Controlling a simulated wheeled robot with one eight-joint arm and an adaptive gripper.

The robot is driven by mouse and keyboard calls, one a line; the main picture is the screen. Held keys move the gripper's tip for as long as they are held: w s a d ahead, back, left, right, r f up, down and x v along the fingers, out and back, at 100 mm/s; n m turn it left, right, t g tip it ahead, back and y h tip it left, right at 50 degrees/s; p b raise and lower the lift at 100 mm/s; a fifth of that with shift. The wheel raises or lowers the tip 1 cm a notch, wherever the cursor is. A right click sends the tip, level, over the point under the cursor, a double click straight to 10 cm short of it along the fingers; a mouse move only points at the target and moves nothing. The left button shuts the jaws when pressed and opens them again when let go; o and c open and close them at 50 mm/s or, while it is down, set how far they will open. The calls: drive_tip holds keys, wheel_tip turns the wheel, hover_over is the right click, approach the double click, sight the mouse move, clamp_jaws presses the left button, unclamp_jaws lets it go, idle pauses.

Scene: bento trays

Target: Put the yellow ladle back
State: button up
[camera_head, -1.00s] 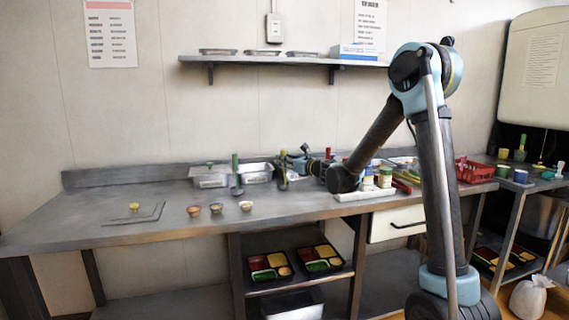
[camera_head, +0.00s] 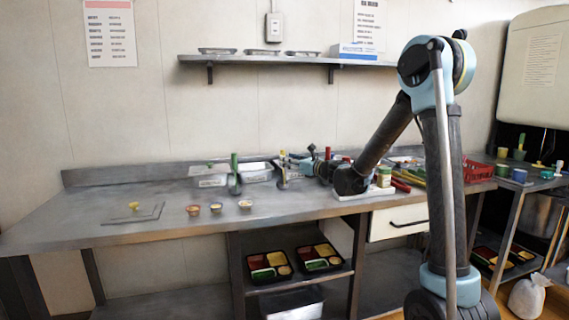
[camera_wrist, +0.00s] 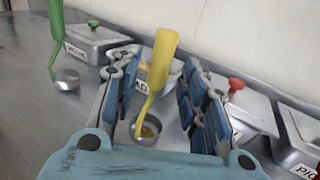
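The yellow ladle (camera_wrist: 162,62) stands upright with a slight tilt on the steel counter in the wrist view, its round bowl at the bottom and its handle up. In the head view the yellow ladle (camera_head: 282,174) is small and partly merged with my gripper. My gripper (camera_wrist: 157,66) is open, with one blue-padded finger on each side of the ladle. Gaps show between the ladle and both fingers, and I cannot tell how deep between them the handle is. A lidded steel container labelled "...AD" is behind the ladle, partly hidden.
A green ladle (camera_wrist: 57,38) stands to the left, by another lidded container (camera_wrist: 97,42). A red-knobbed container (camera_wrist: 252,108) is at right. In the head view, small cups (camera_head: 216,208) and a yellow item (camera_head: 134,206) lie on the left counter, with free room between.

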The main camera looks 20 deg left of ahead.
drive_tip(key=s+d+f+n+g+h, duration=0.1)
drive_tip(key=s+d+n+g+h, duration=0.15)
drive_tip(key=s+d+n, duration=0.85)
drive_tip(key=s+d+f+n+g+h, duration=0.1)
drive_tip(key=s+d+f+n+h, duration=0.3)
drive_tip(key=s+d, duration=0.5)
drive_tip(key=s+d+f+n+g+h, duration=0.1)
drive_tip(key=s+d+f+n+h, duration=0.3)
drive_tip(key=s+d+f, duration=0.4)
drive_tip(key=s+d+f+n+g+h, duration=0.2)
drive_tip(key=s+d+f+n+h, duration=0.3)
drive_tip(key=s+d, duration=0.7)
drive_tip(key=d+f, duration=0.1)
drive_tip(key=d, duration=0.7)
drive_tip(key=shift+f, duration=0.25)
drive_tip(key=shift+w+f, duration=0.2)
drive_tip(key=shift+w, duration=0.35)
